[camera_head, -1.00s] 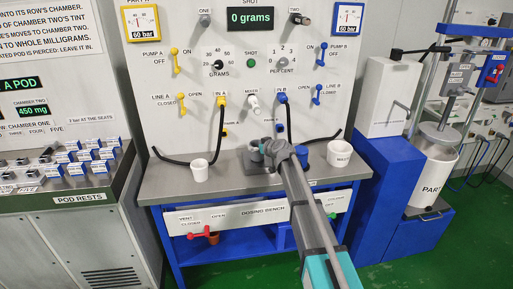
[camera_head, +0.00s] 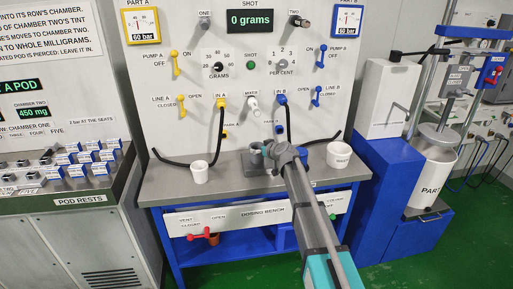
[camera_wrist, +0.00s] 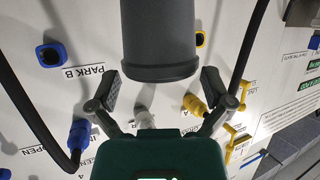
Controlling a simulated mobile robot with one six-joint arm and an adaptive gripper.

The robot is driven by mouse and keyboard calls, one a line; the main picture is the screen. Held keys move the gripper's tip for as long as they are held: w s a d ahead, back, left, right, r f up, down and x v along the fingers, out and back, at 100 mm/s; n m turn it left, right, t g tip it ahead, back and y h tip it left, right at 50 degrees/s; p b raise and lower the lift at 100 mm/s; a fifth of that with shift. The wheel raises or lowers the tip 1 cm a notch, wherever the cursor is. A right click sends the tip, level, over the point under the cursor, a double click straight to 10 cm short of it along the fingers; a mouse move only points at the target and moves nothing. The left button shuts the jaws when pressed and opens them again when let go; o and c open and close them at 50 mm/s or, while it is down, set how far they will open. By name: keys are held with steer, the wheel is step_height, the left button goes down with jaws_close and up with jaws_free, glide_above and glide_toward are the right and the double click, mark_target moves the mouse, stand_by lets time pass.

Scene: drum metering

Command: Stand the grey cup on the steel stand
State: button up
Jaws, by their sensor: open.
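My gripper (camera_wrist: 158,100) is open, with its two dark fingers spread and nothing held between them. In the wrist view a dark grey cylinder with a rim, which looks like the grey cup (camera_wrist: 158,35), lies ahead between the lines of the fingers, apart from both. In the head view my gripper (camera_head: 282,154) is over the middle of the bench, beside a small grey round thing (camera_head: 256,149). I cannot tell there which part is cup and which is the steel stand. My gripper and arm hide part of that spot.
A white cup (camera_head: 199,172) stands left on the bench (camera_head: 170,187), and a larger white container (camera_head: 339,155) stands right. Black hoses (camera_head: 219,135) hang before the panel. A yellow connector (camera_wrist: 195,105) and a blue connector (camera_wrist: 79,135) show in the wrist view.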

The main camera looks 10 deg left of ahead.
steer(key=p+v, duration=0.3)
steer(key=v, duration=0.7)
stand_by(0.5)
steer(key=s+d+f+m+g+h, duration=0.2)
steer(key=s+d, duration=0.4)
steer(key=s, duration=0.4)
steer(key=s+d+f+m+g+h, duration=0.3)
steer(key=s+d+f+g, duration=0.2)
steer(key=s, duration=0.6)
steer(key=s+d+f+m+g+h, duration=0.2)
steer(key=s+d+f+g+h, duration=0.1)
steer(key=s+d, duration=0.5)
steer(key=s+f, duration=0.1)
steer(key=s, duration=0.2)
steer(key=shift+s+d+f+m+g, duration=0.25)
steer(key=shift+d+f+m+g, duration=0.05)
steer(key=shift+d, duration=0.05)
